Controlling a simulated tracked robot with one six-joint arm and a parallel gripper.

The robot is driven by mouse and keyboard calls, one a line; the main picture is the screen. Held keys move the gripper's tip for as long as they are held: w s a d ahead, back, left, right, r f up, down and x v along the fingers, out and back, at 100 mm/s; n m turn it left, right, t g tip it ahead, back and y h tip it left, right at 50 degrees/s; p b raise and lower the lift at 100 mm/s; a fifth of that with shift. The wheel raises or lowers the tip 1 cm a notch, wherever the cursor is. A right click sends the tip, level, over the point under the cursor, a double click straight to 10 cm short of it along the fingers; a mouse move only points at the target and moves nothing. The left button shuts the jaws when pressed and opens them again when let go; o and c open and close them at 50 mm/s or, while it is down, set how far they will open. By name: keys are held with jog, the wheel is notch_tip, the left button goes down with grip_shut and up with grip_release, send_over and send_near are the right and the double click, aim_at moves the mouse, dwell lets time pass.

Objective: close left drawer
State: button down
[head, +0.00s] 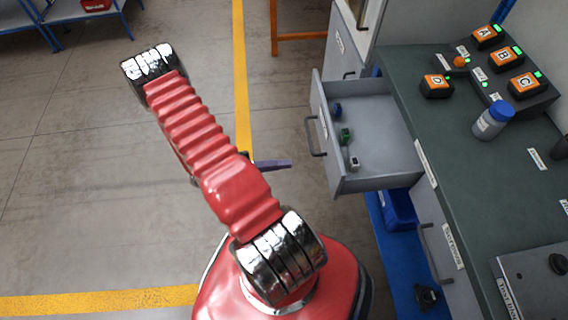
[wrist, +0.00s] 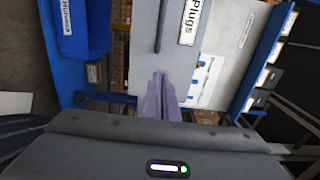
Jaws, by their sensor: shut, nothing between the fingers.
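A grey drawer (head: 387,135) stands pulled out from under the green workbench in the head view. Its front faces left and carries a bar handle (head: 314,137). Small blue, green and white parts lie inside it. My gripper (head: 289,164) is left of the drawer front, apart from it in the head view, with its thin purple fingers pointing right. The wrist view shows the fingers (wrist: 160,80) together and empty, before a grey panel (wrist: 140,62) with a bar and a "Plugs" label (wrist: 194,20). The gap to that panel is hard to judge.
The workbench (head: 462,165) holds a lettered button box (head: 497,62) and a blue-capped bottle (head: 493,119). A blue bin (head: 398,209) sits below the open drawer. Another drawer handle (head: 430,255) shows nearer me. An orange frame stands behind.

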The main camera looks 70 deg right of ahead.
aim_at(329, 159)
jog(key=x, duration=1.2)
jog(key=shift+a, duration=0.1)
